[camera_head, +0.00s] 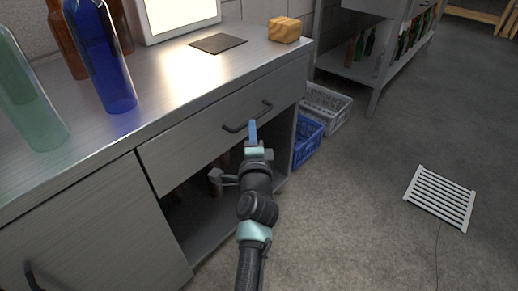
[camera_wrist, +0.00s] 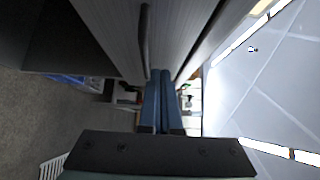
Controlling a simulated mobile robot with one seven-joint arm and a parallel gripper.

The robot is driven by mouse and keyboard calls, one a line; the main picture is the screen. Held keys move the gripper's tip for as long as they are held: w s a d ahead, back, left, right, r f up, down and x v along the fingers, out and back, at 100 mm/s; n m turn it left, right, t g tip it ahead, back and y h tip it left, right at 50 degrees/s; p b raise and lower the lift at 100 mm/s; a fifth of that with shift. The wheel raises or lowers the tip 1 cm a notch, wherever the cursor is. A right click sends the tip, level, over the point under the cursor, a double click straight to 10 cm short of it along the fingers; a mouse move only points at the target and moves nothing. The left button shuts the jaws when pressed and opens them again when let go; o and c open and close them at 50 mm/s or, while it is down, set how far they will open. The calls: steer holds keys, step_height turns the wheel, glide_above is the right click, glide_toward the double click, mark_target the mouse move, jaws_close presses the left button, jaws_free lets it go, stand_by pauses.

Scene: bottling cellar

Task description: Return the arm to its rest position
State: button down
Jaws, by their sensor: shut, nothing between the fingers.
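My gripper (camera_head: 252,133) is at the end of my arm, in front of the metal counter's drawer and close to its bar handle (camera_head: 247,117). I cannot tell whether it touches the handle. In the wrist view, the two blue fingers of my gripper (camera_wrist: 162,76) lie side by side, shut and empty. The drawer handle (camera_wrist: 145,40) shows just above and left of the fingertips there. My arm reaches up from the bottom middle of the head view.
The metal counter (camera_head: 180,95) carries a blue bottle (camera_head: 100,60), a green bottle (camera_head: 30,100), brown bottles, a dark mat (camera_head: 218,43) and a sponge-like block (camera_head: 284,30). A blue crate (camera_head: 307,140) and grey crate (camera_head: 325,107) stand beside it. A white slatted rack (camera_head: 440,198) lies on open floor.

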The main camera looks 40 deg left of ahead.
steer(key=p+v, duration=0.1)
steer(key=v, duration=0.6)
steer(key=shift+s, duration=0.1)
steer(key=w+d+r+n+t+h, duration=0.1)
steer(key=d+r+n+t, duration=0.1)
steer(key=d+r, duration=0.5)
steer(key=w+d+r+n+t, duration=0.1)
steer(key=d+r+n+t, duration=0.2)
steer(key=r, duration=0.8)
steer(key=w+d+r+n+t+h, duration=0.1)
steer(key=d+r+n+t, duration=0.1)
steer(key=d+r, duration=0.5)
steer(key=s+d+r+n+t+h, duration=0.1)
steer(key=s+d+r+t+h, duration=0.1)
steer(key=s+d+r+h, duration=0.45)
steer(key=s+d+r+t+h, duration=0.1)
steer(key=s+d+r+t, duration=0.25)
steer(key=r, duration=0.55)
steer(key=s+d+r+n+t+h, duration=0.1)
steer(key=s+d+r+t+h, duration=0.1)
steer(key=s+d+r+h, duration=0.35)
step_height(320, 180, up, 37)
steer(key=w+y+p, duration=0.2)
steer(key=p, duration=3.4)
steer(key=shift+w+a+y, duration=0.2)
steer(key=shift+a+y, duration=0.2)
steer(key=shift+a, duration=0.05)
